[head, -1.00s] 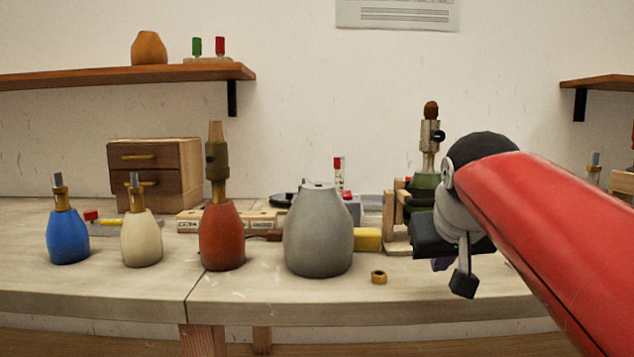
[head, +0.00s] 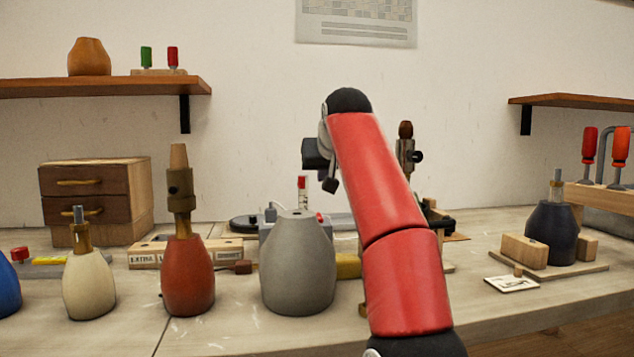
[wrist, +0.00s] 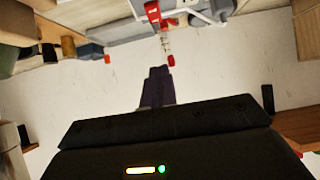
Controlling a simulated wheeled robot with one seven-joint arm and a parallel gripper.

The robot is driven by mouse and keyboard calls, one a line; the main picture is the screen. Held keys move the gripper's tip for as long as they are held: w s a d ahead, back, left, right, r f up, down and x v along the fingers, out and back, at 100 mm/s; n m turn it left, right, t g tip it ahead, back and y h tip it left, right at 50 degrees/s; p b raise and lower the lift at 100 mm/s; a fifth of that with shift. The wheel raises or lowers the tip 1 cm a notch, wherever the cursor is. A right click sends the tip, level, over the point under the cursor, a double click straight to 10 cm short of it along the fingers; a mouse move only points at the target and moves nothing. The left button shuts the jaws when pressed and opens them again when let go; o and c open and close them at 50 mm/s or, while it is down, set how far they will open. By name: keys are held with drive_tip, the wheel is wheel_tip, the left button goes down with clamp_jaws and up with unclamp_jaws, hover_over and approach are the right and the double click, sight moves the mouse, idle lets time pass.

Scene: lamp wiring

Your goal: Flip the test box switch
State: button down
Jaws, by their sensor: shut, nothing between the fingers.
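The test box (head: 268,228) seems to be the grey-blue box on the bench, largely hidden behind the grey lamp base (head: 298,265). A small red part (head: 320,217), perhaps its switch, shows beside the lamp base's top. My gripper (head: 330,184) is raised above and behind the grey base, apart from the box. In the wrist view its dark fingers (wrist: 157,86) are together and empty, with the wall behind them. The wrist view also shows a grey box (wrist: 122,28) at the top edge with a red part (wrist: 152,11); I cannot tell if that is the switch.
A white post with a red cap (head: 302,184) stands upright near the box. Red (head: 188,275) and cream (head: 89,285) lamp bases stand to the left. A dark blue base (head: 552,232) sits in a wooden fixture at right. My red arm hides part of the bench.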

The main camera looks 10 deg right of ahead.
drive_tip(key=p, duration=0.1)
hover_over(319, 217)
wheel_tip(319, 217, down, 5)
drive_tip(key=shift+r, duration=0.2)
drive_tip(key=shift+f, duration=0.25)
drive_tip(key=shift+w+f, duration=0.15)
drive_tip(key=shift+f, duration=0.7)
drive_tip(key=shift+w+f, duration=0.15)
drive_tip(key=shift+f, duration=0.65)
